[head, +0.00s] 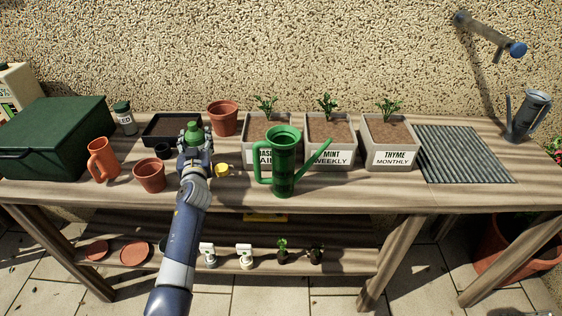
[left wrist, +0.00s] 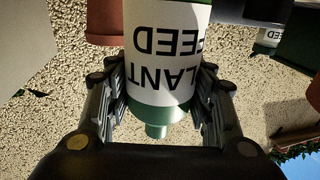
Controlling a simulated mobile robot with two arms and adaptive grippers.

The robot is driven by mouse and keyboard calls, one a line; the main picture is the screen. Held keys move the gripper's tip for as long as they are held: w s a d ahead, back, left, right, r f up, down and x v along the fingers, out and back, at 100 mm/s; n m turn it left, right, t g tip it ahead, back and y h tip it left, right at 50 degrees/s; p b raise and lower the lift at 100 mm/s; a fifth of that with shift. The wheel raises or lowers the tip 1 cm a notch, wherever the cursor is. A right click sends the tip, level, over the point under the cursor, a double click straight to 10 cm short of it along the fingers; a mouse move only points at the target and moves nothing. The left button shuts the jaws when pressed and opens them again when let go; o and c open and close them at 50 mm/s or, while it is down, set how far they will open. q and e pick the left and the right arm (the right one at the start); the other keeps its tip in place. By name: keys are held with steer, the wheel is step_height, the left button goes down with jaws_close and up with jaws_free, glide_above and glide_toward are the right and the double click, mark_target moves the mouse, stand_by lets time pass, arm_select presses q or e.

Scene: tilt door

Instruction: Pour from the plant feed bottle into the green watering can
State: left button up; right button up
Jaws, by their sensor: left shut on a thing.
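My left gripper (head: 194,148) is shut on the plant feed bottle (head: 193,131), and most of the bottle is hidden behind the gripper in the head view. In the left wrist view the bottle (left wrist: 165,45) sits between the two fingers, its white label reading upside down; that whole view is inverted, so the bottle looks about upright. Its narrow green neck (left wrist: 157,130) shows. The green watering can (head: 284,165) stands upright on the bench, right of my left gripper, its spout pointing up to the right. My right gripper is not in view.
Three labelled planters (head: 331,140) stand just behind the can. Left of my arm are a terracotta pot (head: 149,176), an orange jug (head: 103,160) and a green box (head: 55,135). A ribbed mat (head: 463,155) lies empty at right.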

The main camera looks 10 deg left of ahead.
mark_target(193, 129)
arm_select(q)
steer(key=shift+r, duration=0.3)
steer(key=shift+r+p, duration=0.3)
steer(key=shift+p, duration=0.15)
step_height(193, 129, up, 3)
steer(key=shift+f+p, duration=0.1)
steer(key=shift+p, duration=1.05)
steer(key=shift+r+p, duration=0.6)
steer(key=shift+r, duration=0.05)
steer(key=shift+f, duration=0.1)
